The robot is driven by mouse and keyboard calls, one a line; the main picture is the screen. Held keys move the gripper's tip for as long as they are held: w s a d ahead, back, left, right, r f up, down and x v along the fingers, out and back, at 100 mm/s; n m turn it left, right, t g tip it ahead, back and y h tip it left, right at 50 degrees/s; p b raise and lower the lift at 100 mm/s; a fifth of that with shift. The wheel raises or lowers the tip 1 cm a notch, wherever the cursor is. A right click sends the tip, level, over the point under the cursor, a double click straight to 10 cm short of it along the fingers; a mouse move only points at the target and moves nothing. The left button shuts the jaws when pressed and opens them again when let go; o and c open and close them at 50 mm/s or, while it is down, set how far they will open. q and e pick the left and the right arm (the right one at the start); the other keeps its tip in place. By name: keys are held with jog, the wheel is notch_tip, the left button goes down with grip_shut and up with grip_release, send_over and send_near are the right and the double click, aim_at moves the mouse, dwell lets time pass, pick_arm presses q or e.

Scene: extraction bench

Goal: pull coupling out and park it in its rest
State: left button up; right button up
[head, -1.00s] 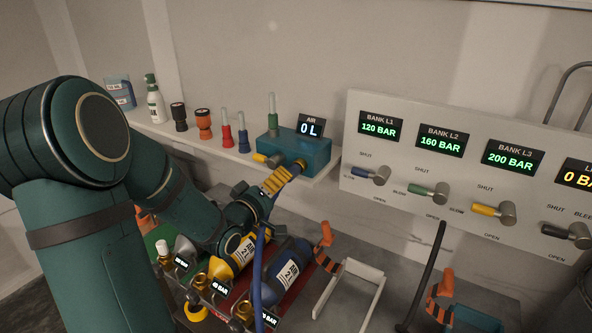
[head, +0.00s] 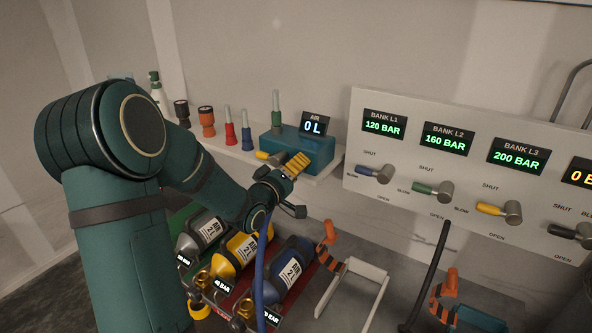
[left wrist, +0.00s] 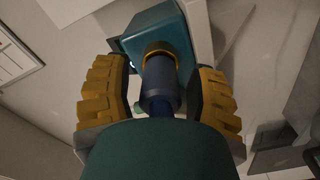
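The coupling (left wrist: 160,88) is a dark blue cylinder seated at the brass-ringed port of the teal box (left wrist: 152,38). My left gripper (left wrist: 162,95) is open, with a yellow ribbed finger on each side of the coupling and a gap visible at the left finger. In the head view my left gripper (head: 298,164) is in front of the teal box (head: 300,147) and hides the coupling and port. A blue hose (head: 262,262) hangs below the gripper. I cannot tell which part is the coupling's rest. My right gripper is not in view.
The AIR display (head: 317,124) reads 0 L. Several bottles and markers stand on the shelf at left. Gas cylinders (head: 290,265) lie below my arm. The valve panel (head: 405,190) is to the right. Orange-black striped pieces (head: 437,291) and a white frame (head: 372,272) stand below it.

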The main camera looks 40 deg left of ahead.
pick_arm(q)
grip_shut()
jog(key=shift+s, duration=0.2)
jog(key=shift+s, duration=0.5)
jog(key=shift+s, duration=0.2)
jog(key=shift+s+d, duration=0.1)
jog(key=shift+s, duration=0.25)
jog(key=shift+s+b, duration=0.1)
jog(key=shift+b, duration=0.2)
jog(key=shift+s, duration=0.35)
jog(key=shift+s+d, duration=0.1)
jog(key=shift+s, duration=0.2)
